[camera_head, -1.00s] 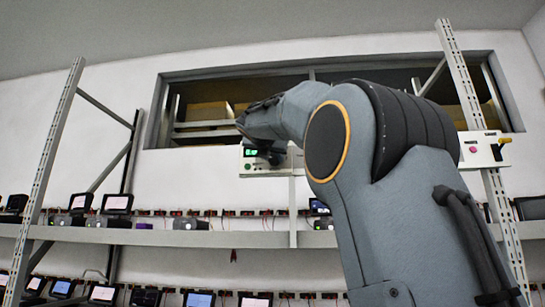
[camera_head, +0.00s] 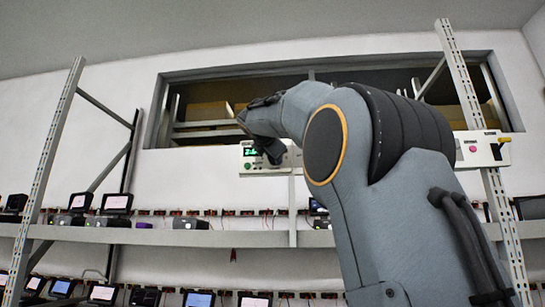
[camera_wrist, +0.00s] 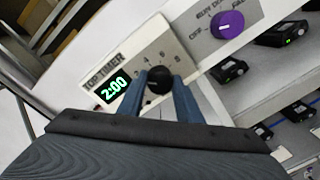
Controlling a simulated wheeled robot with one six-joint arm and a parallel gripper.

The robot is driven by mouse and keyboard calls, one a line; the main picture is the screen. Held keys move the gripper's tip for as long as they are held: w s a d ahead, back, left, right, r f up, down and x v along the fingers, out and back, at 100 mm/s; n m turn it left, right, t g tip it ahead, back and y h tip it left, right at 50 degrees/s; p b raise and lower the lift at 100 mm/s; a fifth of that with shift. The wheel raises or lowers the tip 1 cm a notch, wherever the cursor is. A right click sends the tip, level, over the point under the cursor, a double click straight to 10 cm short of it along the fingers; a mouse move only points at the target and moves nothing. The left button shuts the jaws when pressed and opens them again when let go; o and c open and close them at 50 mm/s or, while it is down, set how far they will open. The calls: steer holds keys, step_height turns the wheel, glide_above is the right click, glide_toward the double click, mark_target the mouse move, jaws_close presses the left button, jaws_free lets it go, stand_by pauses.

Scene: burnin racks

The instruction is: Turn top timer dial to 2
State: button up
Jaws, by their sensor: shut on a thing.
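The top timer panel (camera_wrist: 127,62) is white and marked "TOP TIMER" in the wrist view. Its green display (camera_wrist: 116,88) reads 2:00. The black timer dial (camera_wrist: 158,80) sits among printed numbers, of which 4, 6 and 8 can be made out. My gripper (camera_wrist: 160,84) is shut on this dial, with a blue-grey finger on either side. In the head view the timer box (camera_head: 262,158) shows below my wrist, its display lit green; my arm hides part of it.
A purple dial (camera_wrist: 227,24) on a neighbouring panel is close to the right of my gripper. Several small black devices (camera_wrist: 228,70) sit on the rack. A shelf (camera_head: 150,236) with screens runs below the timer box in the head view.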

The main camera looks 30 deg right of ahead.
steer(key=shift+m, duration=0.6)
steer(key=o, duration=1)
steer(key=shift+o, duration=0.2)
steer(key=b+v, duration=0.3)
steer(key=v, duration=0.4)
steer(key=shift+s+a, duration=0.2)
steer(key=shift+s, duration=0.1)
